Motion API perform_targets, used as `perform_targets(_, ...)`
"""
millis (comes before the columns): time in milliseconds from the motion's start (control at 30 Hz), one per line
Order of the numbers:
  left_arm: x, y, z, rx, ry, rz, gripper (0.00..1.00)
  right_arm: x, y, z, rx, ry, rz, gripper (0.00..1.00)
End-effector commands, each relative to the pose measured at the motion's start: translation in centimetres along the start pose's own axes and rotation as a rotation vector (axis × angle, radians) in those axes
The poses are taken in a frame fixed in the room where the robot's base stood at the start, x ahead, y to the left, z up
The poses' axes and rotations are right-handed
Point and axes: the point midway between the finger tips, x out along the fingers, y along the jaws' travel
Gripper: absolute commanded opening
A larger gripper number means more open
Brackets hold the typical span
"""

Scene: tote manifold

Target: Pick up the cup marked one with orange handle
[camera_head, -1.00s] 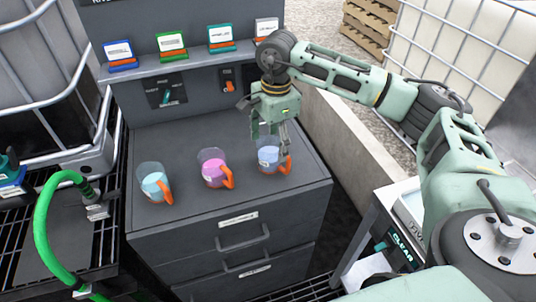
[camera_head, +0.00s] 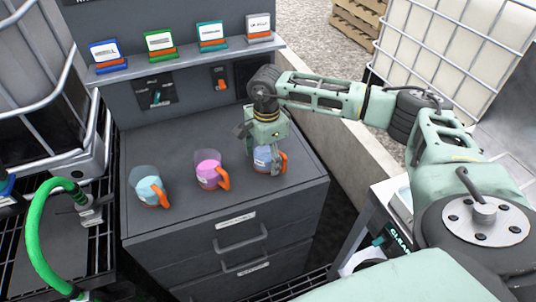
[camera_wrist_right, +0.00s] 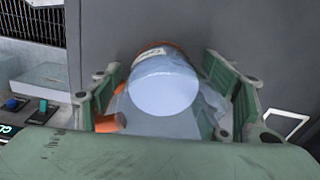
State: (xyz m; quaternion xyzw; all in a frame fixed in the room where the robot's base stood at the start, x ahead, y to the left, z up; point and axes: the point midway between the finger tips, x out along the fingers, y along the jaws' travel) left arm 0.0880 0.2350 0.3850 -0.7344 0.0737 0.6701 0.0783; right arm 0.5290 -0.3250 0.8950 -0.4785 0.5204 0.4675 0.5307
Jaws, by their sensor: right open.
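Three clear cups with orange handles stand in a row on the dark cabinet top (camera_head: 185,215). The right cup (camera_head: 262,160) holds pale blue liquid; the middle cup (camera_head: 207,168) holds pink and the left cup (camera_head: 144,184) light blue. The number marks are too small to read in the head view. My right gripper (camera_head: 266,158) is open and pointing down at the right cup, partly hiding it. In the right wrist view, that cup (camera_wrist_right: 165,85) sits between the spread fingers (camera_wrist_right: 168,100), with part of its orange handle near the left finger. My left gripper is not in view.
A shelf (camera_head: 185,62) behind the cups carries several coloured label stands. A green hose (camera_head: 35,225) and a caged tank stand at the left. A low concrete wall (camera_head: 345,140) runs along the cabinet's right. Bare cabinet top lies before and behind the cups.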

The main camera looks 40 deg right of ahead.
Motion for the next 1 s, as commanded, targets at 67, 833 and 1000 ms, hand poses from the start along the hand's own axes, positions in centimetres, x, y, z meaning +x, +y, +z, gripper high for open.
perform_targets(67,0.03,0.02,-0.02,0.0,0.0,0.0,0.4,0.04,-0.02,0.02,0.0,0.0,-0.001,0.69)
perform_targets(833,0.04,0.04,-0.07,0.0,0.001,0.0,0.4,-0.05,-0.06,0.02,0.0,0.0,-0.002,0.15)
perform_targets(1000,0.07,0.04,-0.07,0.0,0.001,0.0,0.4,-0.09,-0.06,0.02,0.0,0.0,-0.002,0.15)
